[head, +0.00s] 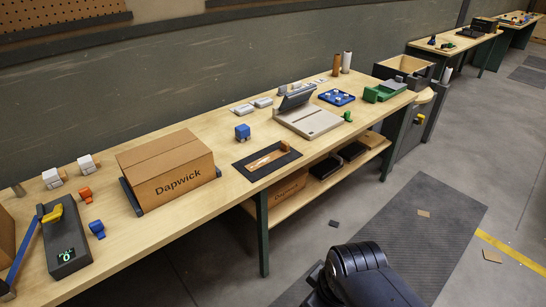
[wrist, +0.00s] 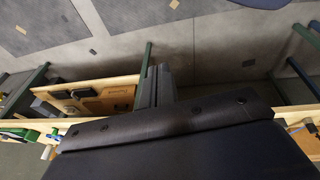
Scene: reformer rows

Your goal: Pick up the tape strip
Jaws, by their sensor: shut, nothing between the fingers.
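No piece in view can be told for certain as the tape strip. A narrow tan strip (head: 268,159) lies on a dark flat mat (head: 246,172) near the front edge of the long bench, right of the Dapwick box, and may be it. My gripper (wrist: 158,72) shows in the wrist view with its grey fingers together and nothing between them. It points past the bench edge and the lower shelf towards the floor, apart from the strip. The head view shows only my dark arm at the bottom, not the fingers.
The brown Dapwick box (head: 168,172) stands left of the mat. A blue block (head: 242,132) and a beige device (head: 308,121) are behind and right. A scale (head: 65,246) is at the left end. Small tan pieces (head: 424,213) lie on the floor. The aisle floor is mostly free.

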